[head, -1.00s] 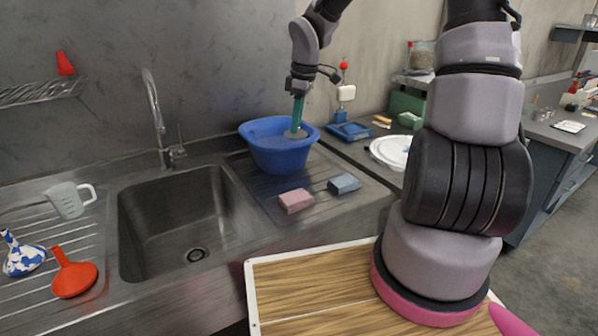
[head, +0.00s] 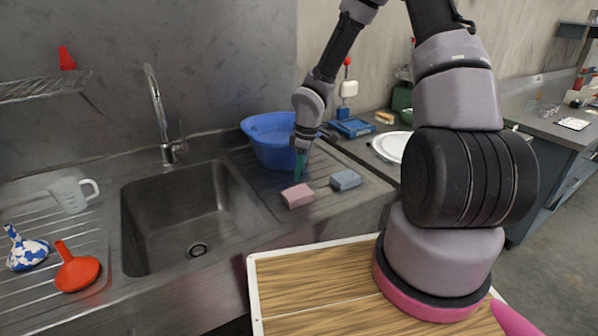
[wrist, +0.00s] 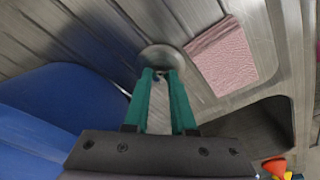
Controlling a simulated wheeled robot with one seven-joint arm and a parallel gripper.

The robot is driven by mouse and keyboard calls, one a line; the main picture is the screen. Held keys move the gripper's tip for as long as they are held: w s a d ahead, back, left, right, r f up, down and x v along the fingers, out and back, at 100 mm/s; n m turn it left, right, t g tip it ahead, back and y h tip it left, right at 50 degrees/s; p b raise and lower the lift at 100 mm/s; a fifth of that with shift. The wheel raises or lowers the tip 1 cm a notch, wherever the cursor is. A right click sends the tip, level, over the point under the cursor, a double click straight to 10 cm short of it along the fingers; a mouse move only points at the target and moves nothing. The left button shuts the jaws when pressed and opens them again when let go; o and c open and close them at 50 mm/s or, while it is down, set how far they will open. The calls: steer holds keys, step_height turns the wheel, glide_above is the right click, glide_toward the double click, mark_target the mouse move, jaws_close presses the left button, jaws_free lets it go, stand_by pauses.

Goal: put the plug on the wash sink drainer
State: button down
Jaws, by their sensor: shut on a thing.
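My gripper (head: 299,176) has green fingers and is shut on the plug, low over the ribbed drainer (head: 259,182) on the right of the sink. The plug is a round grey metal disc between the fingertips in the wrist view (wrist: 162,56). In the head view the plug is hard to make out. I cannot tell whether it touches the drainer. The plug is beside the pink sponge (head: 298,196), in front of the blue tub (head: 268,150).
A blue-grey sponge (head: 346,180) lies right of the pink one. The empty sink basin (head: 180,215) is on the left. Beyond it, the left drainboard holds a clear jug (head: 72,194), a red funnel (head: 77,268) and a blue-and-white funnel (head: 26,250).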

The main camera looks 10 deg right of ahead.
steer(key=shift+f, duration=0.2)
steer(key=c, duration=0.7)
jaws_free()
steer(key=shift+c, duration=0.2)
step_height(320, 180, up, 12)
steer(key=d, duration=0.2)
step_height(320, 180, up, 8)
steer(key=m+t+h, duration=0.1)
steer(key=m+h, duration=0.1)
steer(key=m, duration=0.2)
glide_above(305, 181)
steer(key=s+d, duration=0.3)
steer(key=d, duration=0.1)
steer(key=s+d+r+m+t+y, duration=0.1)
steer(key=s+r+m+t, duration=0.4)
steer(key=s+r+m, duration=0.7)
steer(key=s+r+y, duration=0.1)
steer(key=s+r, duration=0.4)
steer(key=r, duration=0.2)
steer(key=shift+s+d+m+y, duration=0.2)
steer(key=shift+d+m+y, duration=0.1)
steer(key=shift+d+m, duration=0.1)
